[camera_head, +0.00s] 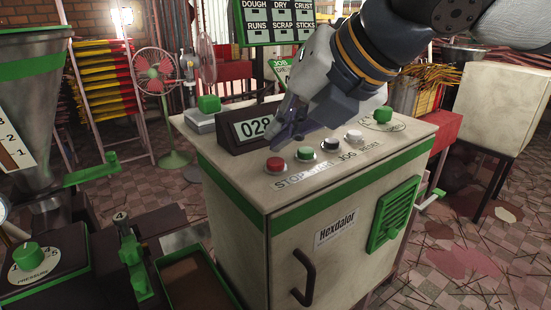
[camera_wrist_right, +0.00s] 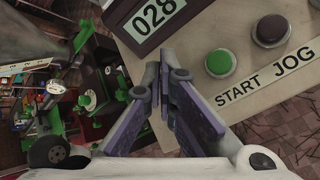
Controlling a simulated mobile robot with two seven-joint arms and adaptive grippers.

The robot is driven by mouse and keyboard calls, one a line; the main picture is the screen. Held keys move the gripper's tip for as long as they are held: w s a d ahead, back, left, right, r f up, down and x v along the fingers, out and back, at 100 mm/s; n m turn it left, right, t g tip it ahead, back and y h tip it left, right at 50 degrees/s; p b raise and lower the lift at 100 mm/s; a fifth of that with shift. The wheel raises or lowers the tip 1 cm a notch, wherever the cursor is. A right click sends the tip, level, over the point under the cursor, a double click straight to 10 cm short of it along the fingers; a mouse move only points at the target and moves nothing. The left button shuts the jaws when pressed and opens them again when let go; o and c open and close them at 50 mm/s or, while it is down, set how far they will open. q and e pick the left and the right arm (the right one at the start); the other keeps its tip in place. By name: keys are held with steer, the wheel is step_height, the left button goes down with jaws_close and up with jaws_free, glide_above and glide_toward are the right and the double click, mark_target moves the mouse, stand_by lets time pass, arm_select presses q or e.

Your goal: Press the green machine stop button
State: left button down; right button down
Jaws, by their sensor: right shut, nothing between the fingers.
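The control cabinet (camera_head: 290,200) is cream with green trim and stands in the middle of the head view. On its top is a row of buttons: a red one (camera_head: 276,164) above the STOP label, a green one (camera_head: 305,153) by START, a black one (camera_head: 331,144) by JOG and a white one (camera_head: 354,136) by RESET. My right gripper (camera_head: 288,138) is shut and empty, just above and behind the red and green buttons. In the wrist view its fingers (camera_wrist_right: 172,75) point at the panel; the green button (camera_wrist_right: 219,63) shows right of them. The red button is not visible there.
A dark counter box (camera_head: 250,128) reading 028 stands close behind the gripper. A green knob (camera_head: 381,115) is at the panel's right rear, and a grey box with a green button (camera_head: 208,103) at its left rear. A hopper machine (camera_head: 35,110) stands left.

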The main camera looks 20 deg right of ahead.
mark_target(281, 159)
steer(key=shift+f, duration=0.15)
stand_by(0.6)
steer(key=shift+f, duration=0.3)
steer(key=shift+f, duration=0.55)
stand_by(0.7)
steer(key=shift+r, duration=1)
steer(key=shift+r, duration=2.5)
